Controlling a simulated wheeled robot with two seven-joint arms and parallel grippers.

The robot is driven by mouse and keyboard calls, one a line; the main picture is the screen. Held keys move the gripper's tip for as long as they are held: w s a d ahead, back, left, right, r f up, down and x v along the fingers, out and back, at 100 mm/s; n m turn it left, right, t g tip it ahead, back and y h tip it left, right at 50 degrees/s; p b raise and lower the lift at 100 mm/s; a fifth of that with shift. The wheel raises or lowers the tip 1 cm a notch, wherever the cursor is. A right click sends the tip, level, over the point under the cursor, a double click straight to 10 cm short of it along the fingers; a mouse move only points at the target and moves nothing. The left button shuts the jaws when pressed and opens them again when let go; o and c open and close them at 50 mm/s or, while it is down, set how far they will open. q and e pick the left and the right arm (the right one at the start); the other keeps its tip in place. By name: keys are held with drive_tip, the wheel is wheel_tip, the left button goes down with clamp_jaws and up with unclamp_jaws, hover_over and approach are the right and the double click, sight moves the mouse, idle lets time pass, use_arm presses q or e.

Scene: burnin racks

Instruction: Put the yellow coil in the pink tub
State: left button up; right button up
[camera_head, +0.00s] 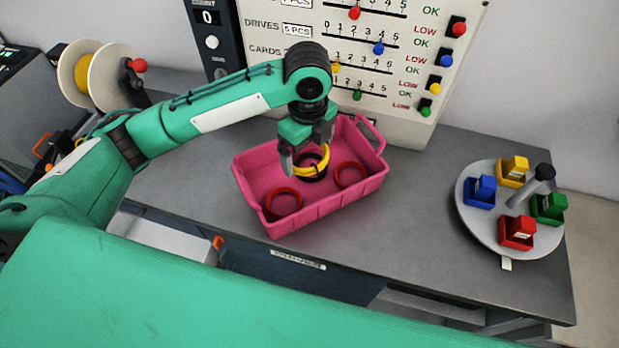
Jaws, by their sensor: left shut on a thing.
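The pink tub (315,213) stands on the grey bench in the middle of the view. Two red coils lie in it, one at the left (283,202) and one at the right (350,174). My left gripper (308,160) points down over the tub's back half. It is shut on the yellow coil (312,171), which sits within the tub's outline. A dark ring shape shows just below the yellow coil. I cannot tell whether the coil touches the tub floor. My right gripper is not in view.
A round grey turntable (480,222) with several small coloured bins stands at the right. A white panel (345,60) with coloured sliders rises behind the tub. A white reel (98,75) stands at the back left. The bench (420,215) is clear between tub and turntable.

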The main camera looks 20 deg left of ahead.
use_arm(q)
drive_tip(key=p, duration=0.2)
hover_over(308, 194)
wheel_tip(308, 194, down, 10)
drive_tip(key=shift+r, duration=0.1)
wheel_tip(308, 194, down, 4)
drive_tip(key=shift+r+p, duration=0.1)
drive_tip(key=shift+p, duration=0.25)
drive_tip(key=shift+f, duration=0.35)
drive_tip(key=o, duration=0.6)
drive_tip(key=shift+f, duration=0.15)
drive_tip(key=shift+o, duration=0.3)
wheel_tip(308, 194, up, 12)
drive_tip(key=b, duration=0.2)
drive_tip(key=shift+r, duration=0.2)
